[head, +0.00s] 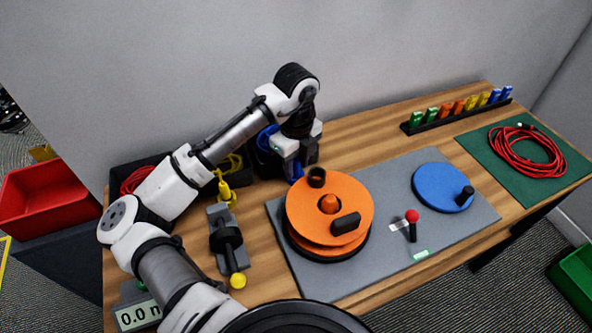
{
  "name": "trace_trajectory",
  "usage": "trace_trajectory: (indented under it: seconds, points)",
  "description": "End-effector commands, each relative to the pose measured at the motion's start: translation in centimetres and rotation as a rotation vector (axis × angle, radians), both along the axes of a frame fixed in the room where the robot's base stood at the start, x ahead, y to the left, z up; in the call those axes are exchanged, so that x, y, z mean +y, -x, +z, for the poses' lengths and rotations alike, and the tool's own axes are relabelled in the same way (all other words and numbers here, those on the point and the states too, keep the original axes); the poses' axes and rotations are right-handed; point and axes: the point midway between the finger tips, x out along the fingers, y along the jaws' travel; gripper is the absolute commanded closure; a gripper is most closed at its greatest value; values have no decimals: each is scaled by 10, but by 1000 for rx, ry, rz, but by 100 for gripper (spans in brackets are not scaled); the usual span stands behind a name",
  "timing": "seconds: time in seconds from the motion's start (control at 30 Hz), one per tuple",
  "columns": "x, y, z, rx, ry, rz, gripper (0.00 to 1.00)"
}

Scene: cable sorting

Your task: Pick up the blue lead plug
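The blue lead plug (297,172) shows as a small blue piece at the lower tip of my gripper (296,168), left of the orange reel. My gripper points down, with its fingers at the plug. I cannot tell whether they touch it or are closed on it. A blue lead (265,138) lies coiled in a dark bin just left of my gripper, partly hidden by my arm.
An orange reel (350,196) stands close right of my gripper on a grey mat (390,175). A yellow plug (224,190) hangs at left near a black clamp-like device (226,238). A blue disc (440,187) and red-knobbed lever (412,220) lie further right.

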Motion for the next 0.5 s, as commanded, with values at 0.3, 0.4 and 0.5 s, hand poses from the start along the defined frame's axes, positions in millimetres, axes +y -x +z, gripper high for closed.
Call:
trace_trajectory:
  seconds: [0.3, 0.4, 0.5]
  points:
    - [0, 0, 0, 0, 0, 0, 100]
    - [0, 0, 0, 0, 0, 0, 100]
    - [0, 0, 0, 0, 0, 0, 100]
